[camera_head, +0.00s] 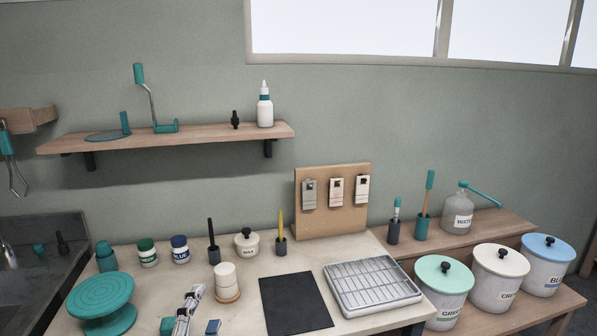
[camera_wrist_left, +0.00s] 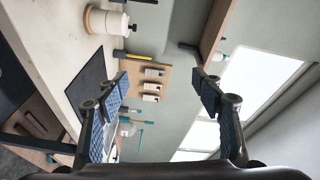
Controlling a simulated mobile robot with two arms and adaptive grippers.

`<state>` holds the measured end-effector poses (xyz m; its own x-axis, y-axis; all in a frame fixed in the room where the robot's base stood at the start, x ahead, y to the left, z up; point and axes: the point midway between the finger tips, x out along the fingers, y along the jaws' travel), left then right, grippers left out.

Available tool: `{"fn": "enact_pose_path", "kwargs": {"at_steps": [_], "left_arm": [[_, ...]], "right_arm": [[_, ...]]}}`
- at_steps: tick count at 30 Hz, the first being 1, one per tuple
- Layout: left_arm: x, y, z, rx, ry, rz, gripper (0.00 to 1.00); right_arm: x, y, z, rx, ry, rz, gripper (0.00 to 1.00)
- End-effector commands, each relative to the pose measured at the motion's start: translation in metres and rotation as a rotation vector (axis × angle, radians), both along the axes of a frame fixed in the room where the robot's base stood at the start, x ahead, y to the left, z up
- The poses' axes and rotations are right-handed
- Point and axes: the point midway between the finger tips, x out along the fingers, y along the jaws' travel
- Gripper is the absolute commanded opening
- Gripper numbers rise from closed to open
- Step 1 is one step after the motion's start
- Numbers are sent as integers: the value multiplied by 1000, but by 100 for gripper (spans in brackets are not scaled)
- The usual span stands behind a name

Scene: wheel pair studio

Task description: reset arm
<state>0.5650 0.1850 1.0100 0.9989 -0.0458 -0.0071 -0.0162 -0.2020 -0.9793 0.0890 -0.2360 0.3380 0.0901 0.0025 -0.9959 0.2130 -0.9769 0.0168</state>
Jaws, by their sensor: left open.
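My left gripper (camera_head: 203,308) shows in part at the bottom edge of the head view, in front of the wood-based white stack (camera_head: 227,280). In the left wrist view its two fingers with blue ribbed pads (camera_wrist_left: 160,95) are wide apart, and nothing sits between them. They are clear of the table goods. The rest of my left arm is outside the head view. My right gripper is in neither view.
The worktable holds a teal turntable (camera_head: 101,302), a black mat (camera_head: 296,304), a metal grid tray (camera_head: 372,286) and several jars. A wall shelf (camera_head: 190,138) hangs above. Lidded buckets (camera_head: 443,288) stand at right. The air above the mat is free.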

Motion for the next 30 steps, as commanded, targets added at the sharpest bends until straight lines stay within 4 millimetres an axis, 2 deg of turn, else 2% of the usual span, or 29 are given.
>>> {"fn": "enact_pose_path", "kwargs": {"at_steps": [1,3,6,9,12,15,21,24,30], "left_arm": [[-15,13,-34,-131,123,61,61],[-40,27,-80,-307,289,151,61],[-86,38,-137,-523,507,286,61],[-134,39,-180,-689,688,411,61],[-178,36,-208,-807,830,518,61],[-218,31,-227,-897,948,615,61],[-290,18,-250,-1025,1148,792,61],[-278,18,-279,-1012,1148,790,61],[-271,16,-337,-999,1169,801,61]], "right_arm": [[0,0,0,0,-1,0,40],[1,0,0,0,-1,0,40],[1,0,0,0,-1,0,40],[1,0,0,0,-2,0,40],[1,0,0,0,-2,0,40],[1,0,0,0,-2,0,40],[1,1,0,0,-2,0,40],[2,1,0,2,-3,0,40],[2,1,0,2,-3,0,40]]}}
